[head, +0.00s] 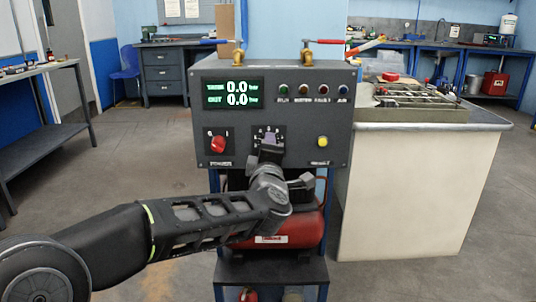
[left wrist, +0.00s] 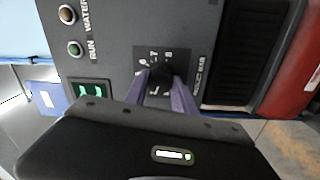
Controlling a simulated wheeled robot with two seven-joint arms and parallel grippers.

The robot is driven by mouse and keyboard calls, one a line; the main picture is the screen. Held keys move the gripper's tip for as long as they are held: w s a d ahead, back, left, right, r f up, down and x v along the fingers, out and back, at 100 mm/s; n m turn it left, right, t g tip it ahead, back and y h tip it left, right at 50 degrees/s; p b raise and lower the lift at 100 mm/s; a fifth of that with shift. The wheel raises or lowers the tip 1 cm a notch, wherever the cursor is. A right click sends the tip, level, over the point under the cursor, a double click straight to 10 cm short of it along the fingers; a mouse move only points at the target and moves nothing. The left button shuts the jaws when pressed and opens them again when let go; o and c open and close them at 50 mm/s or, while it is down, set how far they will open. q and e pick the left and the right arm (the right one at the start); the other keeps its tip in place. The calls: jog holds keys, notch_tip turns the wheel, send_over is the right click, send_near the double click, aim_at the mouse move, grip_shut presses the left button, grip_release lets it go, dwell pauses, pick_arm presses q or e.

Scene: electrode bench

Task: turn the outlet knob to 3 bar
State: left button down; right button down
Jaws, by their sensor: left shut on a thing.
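The outlet knob is a small dark knob (left wrist: 160,70) on a scale plate with printed numbers, in the upper middle of the left wrist view. In the head view my gripper hides it, and only the scale plate (head: 257,131) shows. My left gripper (head: 268,139) is at the panel's lower middle. In the left wrist view its two purple-grey fingers (left wrist: 164,84) are shut on the knob, one on each side. The knob's pointer setting cannot be read. My right gripper is not in view.
The grey panel (head: 330,131) carries a red rotary switch (head: 218,144), a yellow button (head: 322,142) and a row of small lamps. Above it are a blue-handled valve (head: 222,42) and a red-handled valve (head: 324,42). A red tank (head: 309,232) sits below. A white bench (head: 408,195) stands right.

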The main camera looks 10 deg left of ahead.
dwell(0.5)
pick_arm(q)
jog(key=c, duration=1)
grip_release()
jog(key=shift+c, duration=0.2)
jog(key=shift+s, duration=0.1)
jog(key=p+v, duration=0.1)
jog(key=v, duration=0.6)
jog(key=shift+s, duration=0.3)
jog(key=shift+d+f, duration=0.1)
